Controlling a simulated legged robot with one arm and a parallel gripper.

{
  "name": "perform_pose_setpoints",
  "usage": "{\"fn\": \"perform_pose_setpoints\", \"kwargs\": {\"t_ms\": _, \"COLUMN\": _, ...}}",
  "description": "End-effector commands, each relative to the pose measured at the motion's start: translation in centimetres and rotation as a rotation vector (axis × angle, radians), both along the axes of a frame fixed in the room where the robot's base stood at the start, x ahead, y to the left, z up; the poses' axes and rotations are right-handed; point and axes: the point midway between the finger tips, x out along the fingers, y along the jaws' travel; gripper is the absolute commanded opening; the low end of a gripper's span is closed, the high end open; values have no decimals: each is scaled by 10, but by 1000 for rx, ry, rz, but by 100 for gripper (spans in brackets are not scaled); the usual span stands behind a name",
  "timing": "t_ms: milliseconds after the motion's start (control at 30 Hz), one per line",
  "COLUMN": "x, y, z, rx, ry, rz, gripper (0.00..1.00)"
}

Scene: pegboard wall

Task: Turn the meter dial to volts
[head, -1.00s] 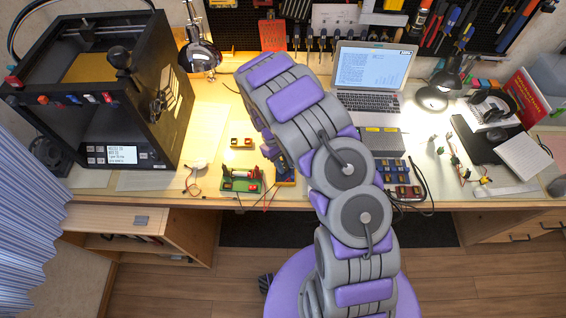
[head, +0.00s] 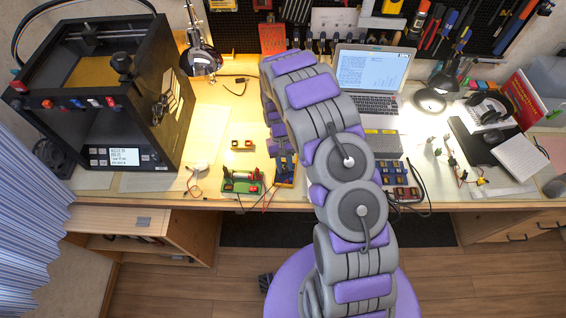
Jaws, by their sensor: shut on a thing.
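The meter (head: 286,175), a small unit with a yellow edge and dark face, lies near the table's front edge, just right of a green board. My gripper (head: 282,155) reaches down over its upper part and is shut on the dial. The dial itself is hidden by the gripper and arm, so its setting cannot be read. Red and black leads run by the meter's lower left side.
The green board (head: 242,182) with red parts sits close on the left. A laptop (head: 372,75), a grey box (head: 382,143) and small component blocks (head: 400,180) stand on the right. A 3D printer (head: 95,95) fills the left.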

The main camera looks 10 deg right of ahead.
Motion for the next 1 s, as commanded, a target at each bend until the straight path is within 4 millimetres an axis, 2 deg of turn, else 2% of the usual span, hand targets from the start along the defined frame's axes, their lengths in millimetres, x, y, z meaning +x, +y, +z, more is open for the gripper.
{"fn": "perform_pose_setpoints", "kwargs": {"t_ms": 300, "x": -1, "y": -1, "z": 0, "rx": 0, "ry": 3, "rz": -164, "gripper": 0}}
{"fn": "perform_pose_setpoints", "kwargs": {"t_ms": 1000, "x": 0, "y": -2, "z": 0, "rx": 0, "ry": 1, "rz": -165, "gripper": 0}}
